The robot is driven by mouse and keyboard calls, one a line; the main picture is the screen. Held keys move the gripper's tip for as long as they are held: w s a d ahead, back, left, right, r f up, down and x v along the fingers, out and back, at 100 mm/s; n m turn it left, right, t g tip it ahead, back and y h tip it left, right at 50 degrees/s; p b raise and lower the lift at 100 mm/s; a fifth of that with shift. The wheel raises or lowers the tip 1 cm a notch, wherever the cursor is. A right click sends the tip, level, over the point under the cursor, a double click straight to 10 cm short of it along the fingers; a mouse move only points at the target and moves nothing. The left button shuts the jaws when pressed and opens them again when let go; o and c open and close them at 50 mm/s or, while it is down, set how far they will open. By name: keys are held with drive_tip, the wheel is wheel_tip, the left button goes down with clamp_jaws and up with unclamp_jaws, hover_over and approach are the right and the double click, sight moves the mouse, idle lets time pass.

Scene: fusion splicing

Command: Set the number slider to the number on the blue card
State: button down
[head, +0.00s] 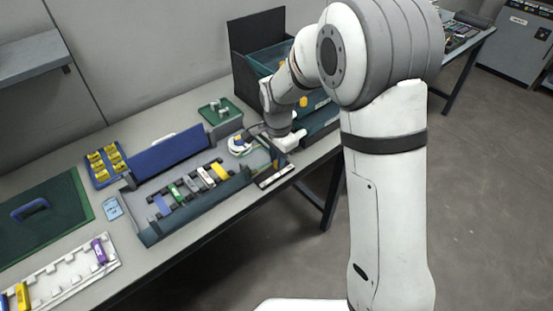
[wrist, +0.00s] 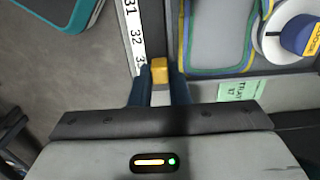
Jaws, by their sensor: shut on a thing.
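The number slider is a white strip (wrist: 133,32) with black numbers on a dark rail; 31 and 32 are readable, and a third number beginning with 3 is partly covered. In the head view the strip (head: 276,177) lies along the bench's front edge. My gripper (wrist: 159,82) is shut on the yellow slider knob (wrist: 159,70), one dark blue finger on each side, just below 32 in the wrist view. In the head view my gripper (head: 284,150) is over the strip's far end. A light blue card (head: 112,208) lies on the bench at left; its writing is too small to read.
A tray (head: 150,232) with several coloured pieces stands left of my gripper. A spool (wrist: 290,30) and a green label (wrist: 241,91) show in the wrist view. Dark drawers (head: 262,40) stand behind. Floor is open in front of the bench.

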drive_tip(key=shift+a+r, duration=0.1)
drive_tip(key=c, duration=1.4)
unclamp_jaws()
drive_tip(key=shift+s+a, duration=0.1)
drive_tip(key=shift+s, duration=0.05)
drive_tip(key=shift+o, duration=0.2)
wheel_tip(320, 180, up, 7)
drive_tip(key=shift+r, duration=0.35)
